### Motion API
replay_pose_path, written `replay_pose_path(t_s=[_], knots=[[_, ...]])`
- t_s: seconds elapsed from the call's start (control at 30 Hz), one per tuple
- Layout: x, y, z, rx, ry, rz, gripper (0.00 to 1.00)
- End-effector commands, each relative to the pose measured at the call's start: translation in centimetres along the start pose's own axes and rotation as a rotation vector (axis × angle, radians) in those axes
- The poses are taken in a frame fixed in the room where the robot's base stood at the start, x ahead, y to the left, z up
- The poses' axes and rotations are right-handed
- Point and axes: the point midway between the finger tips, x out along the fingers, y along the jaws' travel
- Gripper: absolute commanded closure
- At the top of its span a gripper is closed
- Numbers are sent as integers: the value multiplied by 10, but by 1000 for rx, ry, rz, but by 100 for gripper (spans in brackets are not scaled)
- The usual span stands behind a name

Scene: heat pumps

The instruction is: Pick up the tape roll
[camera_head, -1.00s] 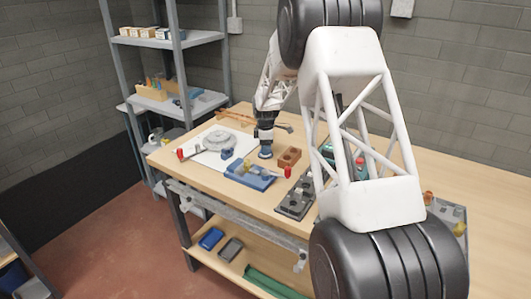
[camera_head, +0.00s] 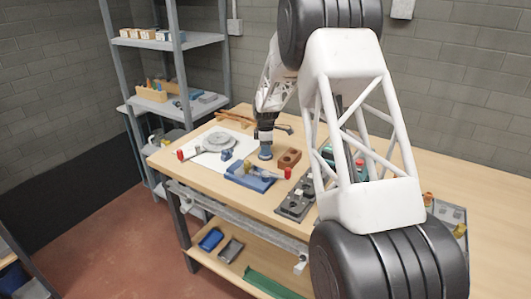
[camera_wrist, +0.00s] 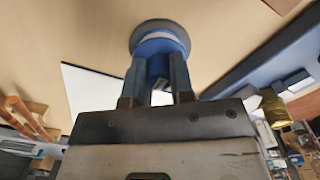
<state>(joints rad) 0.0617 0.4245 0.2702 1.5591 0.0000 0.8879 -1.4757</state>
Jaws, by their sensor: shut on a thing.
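The tape roll (camera_wrist: 173,29) is a round piece with a grey-blue rim and a blue middle. In the wrist view it sits at the top centre, at the tips of my gripper (camera_wrist: 160,68). The two fingers are shut on its blue middle part. In the head view the roll (camera_head: 265,155) shows small and blue-grey under my gripper (camera_head: 265,148), at or just above the wooden tabletop. I cannot tell whether it touches the table.
A blue fixture (camera_head: 250,177) with a yellow part lies in front of the gripper. A brown block (camera_head: 289,158) with holes stands close on the right. A white sheet (camera_head: 208,160) with a grey round part (camera_head: 219,141) lies to the left. Dark metal plates (camera_head: 296,198) lie front right.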

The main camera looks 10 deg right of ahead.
Motion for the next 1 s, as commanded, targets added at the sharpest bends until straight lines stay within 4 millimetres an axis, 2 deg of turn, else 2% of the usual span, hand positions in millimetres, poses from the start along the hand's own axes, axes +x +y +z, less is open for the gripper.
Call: replay_pose_path(t_s=[0.17,0.37,0.8,1.0], knots=[[-3,0,0,0,0,1,93],[-18,1,0,0,0,2,93],[-80,0,0,0,0,1,93],[-97,0,0,0,0,0,93]])
